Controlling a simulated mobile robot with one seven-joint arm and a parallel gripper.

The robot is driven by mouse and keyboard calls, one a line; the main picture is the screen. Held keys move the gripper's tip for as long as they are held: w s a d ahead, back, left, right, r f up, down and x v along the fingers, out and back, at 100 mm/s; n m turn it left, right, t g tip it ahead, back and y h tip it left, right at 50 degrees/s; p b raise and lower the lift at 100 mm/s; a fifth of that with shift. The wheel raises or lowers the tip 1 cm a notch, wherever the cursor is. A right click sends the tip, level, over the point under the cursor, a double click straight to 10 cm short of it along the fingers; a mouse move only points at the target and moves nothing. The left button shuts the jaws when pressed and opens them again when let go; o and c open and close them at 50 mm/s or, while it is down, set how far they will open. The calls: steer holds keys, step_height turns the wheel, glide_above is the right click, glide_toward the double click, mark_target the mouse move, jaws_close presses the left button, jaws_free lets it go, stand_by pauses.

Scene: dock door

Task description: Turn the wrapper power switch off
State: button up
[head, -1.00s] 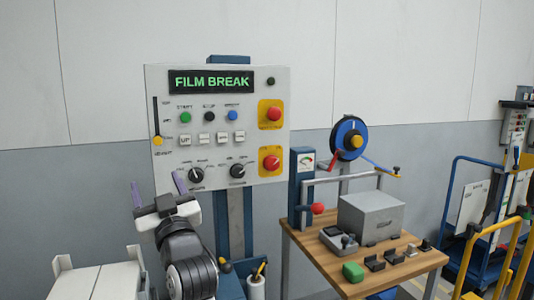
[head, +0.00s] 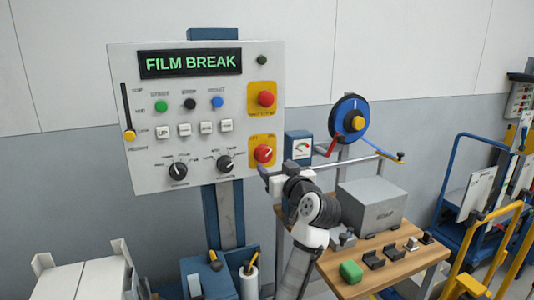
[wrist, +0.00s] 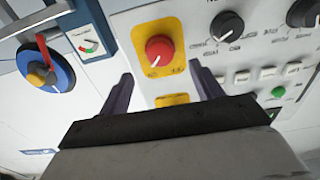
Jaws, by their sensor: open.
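The grey control panel (head: 150,95) shows "FILM BREAK" on its display. A red rotary switch with a white pointer mark (head: 264,153) sits on a yellow plate at the panel's lower right. Its pointer leans up and to the right. The same red switch (wrist: 160,50) shows in the wrist view, beyond and between my fingertips, with its pointer toward the lower left there. My gripper (head: 279,171) is open and empty, just below and right of the switch in the head view; in the wrist view my gripper (wrist: 163,82) appears apart from it. The switch labels are too small to read.
A red button (head: 265,99) on another yellow plate is above the switch. Two black knobs (head: 178,171) (head: 225,163) are to its left. A gauge box (head: 299,146) and a blue reel (head: 348,118) stand right. A wooden bench (head: 385,262) holds a grey box (head: 372,205).

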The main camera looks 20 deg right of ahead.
mark_target(266, 157)
steer(key=w+p, duration=0.2)
steer(key=w, duration=0.5)
steer(key=shift+w+a, duration=0.1)
steer(key=shift+w, duration=0.25)
steer(key=shift+c, duration=0.5)
steer(key=c, duration=0.9)
